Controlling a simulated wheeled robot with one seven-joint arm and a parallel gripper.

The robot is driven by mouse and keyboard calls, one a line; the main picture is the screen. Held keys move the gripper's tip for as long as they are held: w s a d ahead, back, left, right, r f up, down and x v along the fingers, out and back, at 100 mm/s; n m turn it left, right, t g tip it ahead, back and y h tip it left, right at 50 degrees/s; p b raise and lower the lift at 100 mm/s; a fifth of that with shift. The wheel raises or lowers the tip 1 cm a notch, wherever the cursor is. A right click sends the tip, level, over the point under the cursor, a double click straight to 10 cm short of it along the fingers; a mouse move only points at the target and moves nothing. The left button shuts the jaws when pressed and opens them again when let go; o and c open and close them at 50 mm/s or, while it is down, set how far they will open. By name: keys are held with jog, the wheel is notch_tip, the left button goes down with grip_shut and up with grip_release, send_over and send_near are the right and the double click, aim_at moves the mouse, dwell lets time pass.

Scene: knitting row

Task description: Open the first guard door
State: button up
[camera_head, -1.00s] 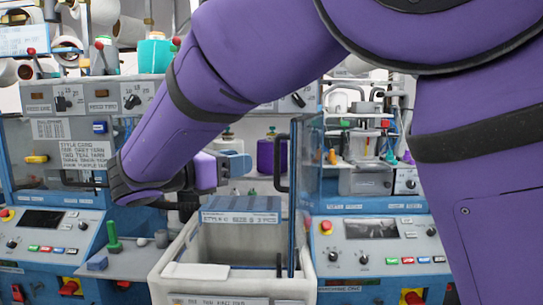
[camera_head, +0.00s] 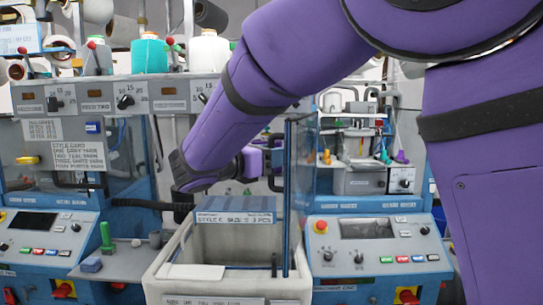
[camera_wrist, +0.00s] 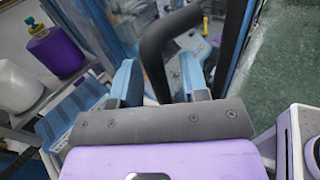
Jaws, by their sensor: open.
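The guard door (camera_head: 301,190) is a clear panel with a blue frame. In the head view it is seen nearly edge-on, standing out at the left side of the right-hand machine (camera_head: 375,245). Its black bar handle (camera_wrist: 157,48) shows in the wrist view, bent at its top end. My gripper (camera_wrist: 161,80) is open, with one blue fingertip on each side of the handle. I cannot tell whether either finger touches it. In the head view my gripper (camera_head: 272,160) is at the door's left side, and its fingertips are hard to make out.
A pale bin (camera_head: 178,270) with a blue-topped card stands in front of the door. Another machine with a control panel (camera_head: 45,240) stands at the left. In the wrist view, yarn cones (camera_wrist: 55,50) sit at left and green floor (camera_wrist: 280,60) is clear at right.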

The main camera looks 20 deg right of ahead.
grip_shut()
jog(key=w+a, duration=0.8)
jog(key=shift+a, duration=0.1)
grip_release()
jog(key=shift+a, duration=0.15)
jog(key=v, duration=1)
jog(key=shift+s+a, duration=0.2)
jog(key=shift+a, duration=0.05)
